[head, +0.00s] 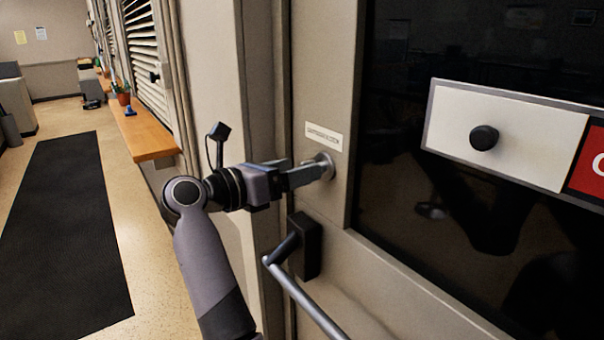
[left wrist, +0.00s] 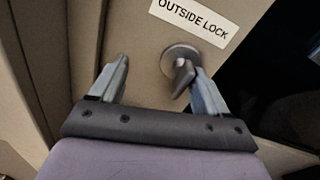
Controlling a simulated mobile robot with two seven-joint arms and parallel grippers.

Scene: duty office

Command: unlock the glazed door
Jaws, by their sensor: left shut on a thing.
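The glazed door has a beige frame (head: 322,75) and a dark glass pane (head: 390,150). On its frame sits a round metal lock with a small turn piece (head: 324,163), below a label reading "OUTSIDE LOCK" (head: 323,136). In the left wrist view the lock's turn piece (left wrist: 184,72) stands tilted, close against the right-hand finger. My left gripper (head: 305,174) is at the lock, shut on the turn piece; its fingers also show in the left wrist view (left wrist: 158,82). The contact of the other finger is not clear. My right gripper is not in view.
A door handle (head: 303,297) with a long lever is just below the lock. A sign panel (head: 455,118) with a black knob (head: 483,137) and a red part crosses the glass. At left are a wooden ledge (head: 148,138), a dark mat (head: 65,230) and open floor.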

